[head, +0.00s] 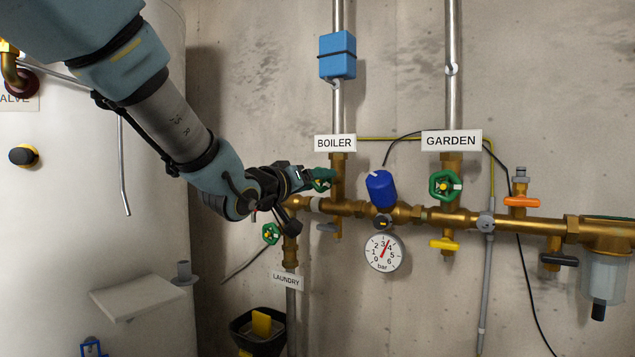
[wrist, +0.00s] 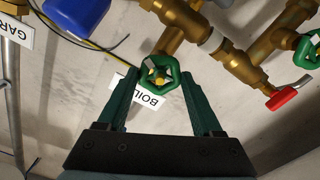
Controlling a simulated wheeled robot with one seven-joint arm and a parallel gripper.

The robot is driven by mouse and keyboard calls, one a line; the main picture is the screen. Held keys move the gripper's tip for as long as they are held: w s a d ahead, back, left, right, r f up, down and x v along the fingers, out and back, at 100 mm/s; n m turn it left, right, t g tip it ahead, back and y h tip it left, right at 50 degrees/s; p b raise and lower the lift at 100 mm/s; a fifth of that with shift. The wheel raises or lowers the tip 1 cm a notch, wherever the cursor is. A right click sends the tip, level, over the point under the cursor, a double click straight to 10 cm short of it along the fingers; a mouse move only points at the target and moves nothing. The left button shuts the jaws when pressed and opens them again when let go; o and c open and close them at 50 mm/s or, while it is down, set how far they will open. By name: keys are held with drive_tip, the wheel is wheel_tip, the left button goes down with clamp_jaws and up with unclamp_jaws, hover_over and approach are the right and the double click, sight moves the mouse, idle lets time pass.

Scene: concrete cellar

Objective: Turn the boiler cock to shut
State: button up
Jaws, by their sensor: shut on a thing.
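The boiler cock is a green handwheel (head: 323,184) on the brass pipe just below the white BOILER sign (head: 335,143). My gripper (head: 313,178) reaches it from the left in the head view and partly hides it. In the wrist view the green handwheel (wrist: 158,73), with a yellow and white hub, sits between the two dark green fingertips. My gripper (wrist: 159,76) is shut on its rim, one finger on each side. The BOILER sign (wrist: 150,98) shows behind, upside down and partly covered by the wheel.
A brass manifold (head: 460,218) runs to the right, with a blue-capped part (head: 381,188), a pressure gauge (head: 383,252) and the green GARDEN wheel (head: 445,185). The LAUNDRY wheel (head: 271,234) is close below my gripper. A red lever (wrist: 282,97) shows in the wrist view. A white tank (head: 90,200) stands left.

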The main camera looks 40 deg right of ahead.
drive_tip(key=m+b, duration=0.3)
drive_tip(key=shift+f, duration=0.2)
drive_tip(key=shift+r+m+b, duration=0.15)
drive_tip(key=shift+m+b, duration=0.25)
drive_tip(key=shift+m, duration=0.3)
drive_tip(key=shift+m+b, duration=0.4)
drive_tip(key=shift+b, duration=0.15)
drive_tip(key=m+b, duration=0.2)
drive_tip(key=m, duration=0.1)
drive_tip(key=shift+b, duration=0.4)
drive_tip(key=shift+m, duration=0.4)
